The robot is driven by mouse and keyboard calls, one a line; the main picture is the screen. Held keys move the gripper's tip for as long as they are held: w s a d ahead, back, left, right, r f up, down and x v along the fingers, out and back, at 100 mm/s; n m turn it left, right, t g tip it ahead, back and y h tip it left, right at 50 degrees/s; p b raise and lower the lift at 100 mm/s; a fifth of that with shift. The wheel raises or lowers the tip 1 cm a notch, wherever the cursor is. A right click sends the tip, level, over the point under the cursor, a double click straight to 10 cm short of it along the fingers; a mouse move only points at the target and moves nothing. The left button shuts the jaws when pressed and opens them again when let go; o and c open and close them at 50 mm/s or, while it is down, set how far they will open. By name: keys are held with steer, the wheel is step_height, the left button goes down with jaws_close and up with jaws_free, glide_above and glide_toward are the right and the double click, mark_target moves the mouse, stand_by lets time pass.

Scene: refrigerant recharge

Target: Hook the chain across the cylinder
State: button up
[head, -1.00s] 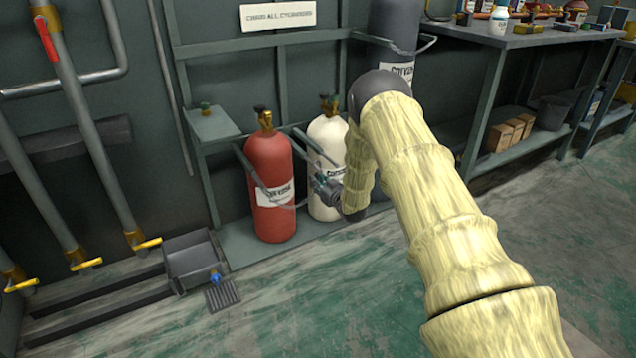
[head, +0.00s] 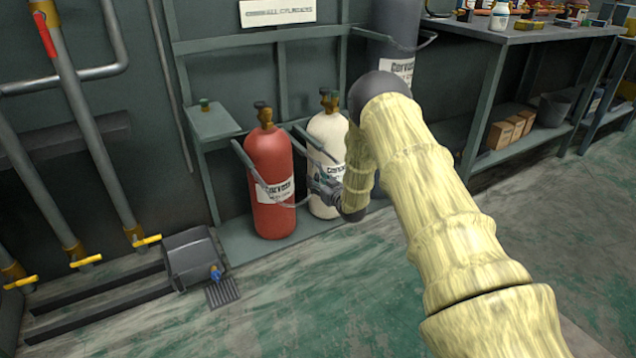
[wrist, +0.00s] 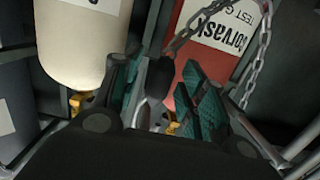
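The red cylinder (head: 271,160) stands upright on the rack base, with a white label. The chain (wrist: 249,75) hangs in a loop across the front of the red cylinder, which also shows in the wrist view (wrist: 205,68). My gripper (wrist: 160,92), with teal finger pads, has the dark hook end (wrist: 158,78) of the chain between its fingers and appears shut on it. In the head view my gripper (head: 322,187) is at the right side of the red cylinder, in front of the white cylinder (head: 327,140). My wrist partly hides the white cylinder.
A tall grey cylinder (head: 392,45) stands to the right, behind my arm. Rack side arms (head: 243,160) flank the red cylinder. A small shelf (head: 214,123) is at left. A grey box-like unit (head: 195,258) sits on the floor at left. Open floor lies in front.

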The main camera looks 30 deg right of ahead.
steer(key=shift+s, duration=0.1)
steer(key=s+r, duration=0.1)
steer(key=s, duration=1.1)
steer(key=s+a+f+g+p, duration=0.1)
steer(key=s+a+f+g, duration=0.2)
steer(key=s+a+f, duration=0.4)
steer(key=s+a+f+m+g, duration=0.1)
steer(key=s+a+f+g, duration=0.3)
steer(key=s, duration=0.5)
steer(key=s+a+f+g+p, duration=0.1)
steer(key=s+a+f+g, duration=0.1)
steer(key=s+a+f, duration=0.6)
steer(key=s+a+g, duration=0.3)
steer(key=s+g, duration=0.1)
steer(key=s, duration=1.1)
steer(key=s+a+g, duration=0.4)
steer(key=s, duration=1.1)
step_height(320, 180, up, 38)
steer(key=p, duration=3.8)
steer(key=shift+w+d+f+h+p, duration=0.15)
steer(key=shift+w+d+h+p, duration=0.15)
steer(key=shift+w, duration=0.15)
